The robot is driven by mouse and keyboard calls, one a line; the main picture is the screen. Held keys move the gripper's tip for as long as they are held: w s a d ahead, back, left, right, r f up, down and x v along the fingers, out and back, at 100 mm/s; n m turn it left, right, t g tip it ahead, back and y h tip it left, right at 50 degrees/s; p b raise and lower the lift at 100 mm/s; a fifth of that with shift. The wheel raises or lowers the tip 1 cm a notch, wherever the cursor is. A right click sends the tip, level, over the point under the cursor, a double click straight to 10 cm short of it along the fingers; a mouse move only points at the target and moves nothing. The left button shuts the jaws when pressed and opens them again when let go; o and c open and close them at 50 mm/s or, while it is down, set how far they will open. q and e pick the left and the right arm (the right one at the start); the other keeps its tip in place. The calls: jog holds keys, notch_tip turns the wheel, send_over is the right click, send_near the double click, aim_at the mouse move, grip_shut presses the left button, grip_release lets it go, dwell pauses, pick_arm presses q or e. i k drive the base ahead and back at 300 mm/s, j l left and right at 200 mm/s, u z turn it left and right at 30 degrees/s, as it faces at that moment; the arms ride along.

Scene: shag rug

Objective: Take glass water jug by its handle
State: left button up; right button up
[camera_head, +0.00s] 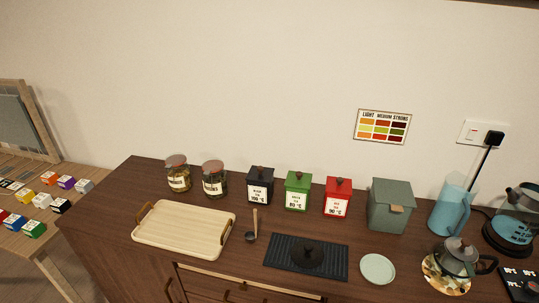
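The glass water jug (449,208) is a tall, light blue, see-through jug. It stands upright toward the right end of the dark wooden cabinet top in the head view. Its handle (465,212) is on its right side, facing the kettle. Neither my left nor my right gripper shows in this view, and nothing is seen touching the jug.
A pale saucer (378,269), black slatted tray (280,263) and wooden tray (190,232) lie further left.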

aim_at(450, 211)
jog(key=z, duration=1.4)
